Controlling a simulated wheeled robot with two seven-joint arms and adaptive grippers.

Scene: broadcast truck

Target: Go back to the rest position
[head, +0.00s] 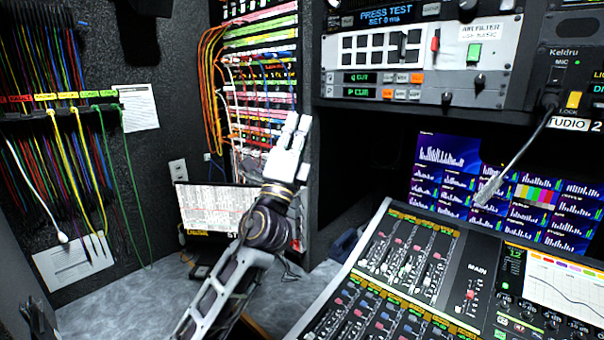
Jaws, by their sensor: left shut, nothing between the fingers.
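My left gripper (298,125) is raised near the middle of the head view, its white fingers pointing up. Its fingers are together with nothing between them. Its arm comes up from the bottom edge, in front of a laptop-like screen (205,208) and the patch panel. I see no contact between the gripper and anything around it. My right gripper is not in view.
A mixing console (468,262) fills the lower right, with a multi-window monitor (455,160) behind it. Equipment racks (410,85) stand above. Patch cords (85,165) hang on the left wall.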

